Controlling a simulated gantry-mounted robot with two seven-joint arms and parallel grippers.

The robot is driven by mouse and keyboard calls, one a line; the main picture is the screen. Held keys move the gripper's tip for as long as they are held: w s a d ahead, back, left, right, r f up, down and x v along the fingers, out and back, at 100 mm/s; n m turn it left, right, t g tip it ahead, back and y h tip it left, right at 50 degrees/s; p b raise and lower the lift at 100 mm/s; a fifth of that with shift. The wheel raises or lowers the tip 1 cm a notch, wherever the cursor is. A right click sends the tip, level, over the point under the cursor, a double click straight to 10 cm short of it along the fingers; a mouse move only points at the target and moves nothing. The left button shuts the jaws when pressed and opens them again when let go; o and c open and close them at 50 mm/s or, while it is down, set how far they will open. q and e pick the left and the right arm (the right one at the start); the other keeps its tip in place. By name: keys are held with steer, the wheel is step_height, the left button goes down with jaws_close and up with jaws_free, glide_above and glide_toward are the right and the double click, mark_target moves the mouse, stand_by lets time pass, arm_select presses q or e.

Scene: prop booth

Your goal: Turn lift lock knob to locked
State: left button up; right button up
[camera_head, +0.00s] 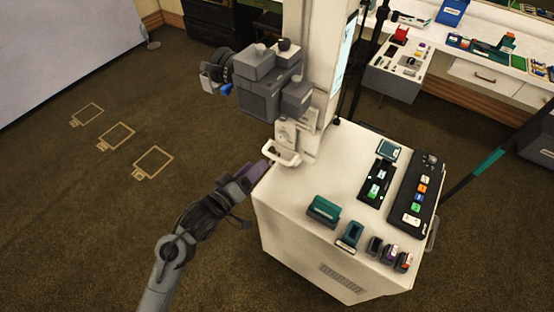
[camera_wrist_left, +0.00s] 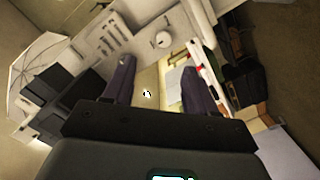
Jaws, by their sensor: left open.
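The white column (camera_head: 302,90) of the cart stands on a white cabinet (camera_head: 292,205). A small light plate with a dark round detail (camera_head: 286,133) is low on the column's left side, above a white looped handle (camera_head: 282,154). A round pale knob-like part (camera_wrist_left: 163,40) shows in the left wrist view, beyond the fingertips; I cannot tell whether this is the lift lock knob, or its setting. My left gripper (camera_head: 264,171) is at the cabinet's left corner, just below the handle. Its purple fingers (camera_wrist_left: 160,72) are apart with nothing between them.
A dark camera-like unit (camera_head: 262,95) juts from the column above the handle. Teal and dark blocks (camera_head: 323,210) and button panels (camera_head: 415,195) sit on the cabinet top. Open carpet (camera_head: 90,220) lies to the left. A bench (camera_head: 490,62) with tools stands at the back right.

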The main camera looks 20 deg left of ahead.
mark_target(280, 138)
arm_select(q)
steer(key=shift+t, duration=0.4)
steer(key=b+x, duration=0.1)
steer(key=x, duration=0.3)
steer(key=b+x, duration=0.2)
steer(key=x, duration=0.2)
steer(key=f+b+x, duration=0.1)
steer(key=b+x, duration=0.1)
steer(key=x, duration=0.2)
steer(key=shift+w+a+f, duration=0.1)
steer(key=shift+w+a, duration=0.1)
steer(key=shift+w, duration=0.05)
arm_select(e)
step_height(280, 138, down, 7)
arm_select(q)
steer(key=shift+c, duration=0.3)
steer(key=c, duration=1)
arm_select(e)
steer(key=shift+d, duration=0.15)
steer(key=shift+r, duration=0.15)
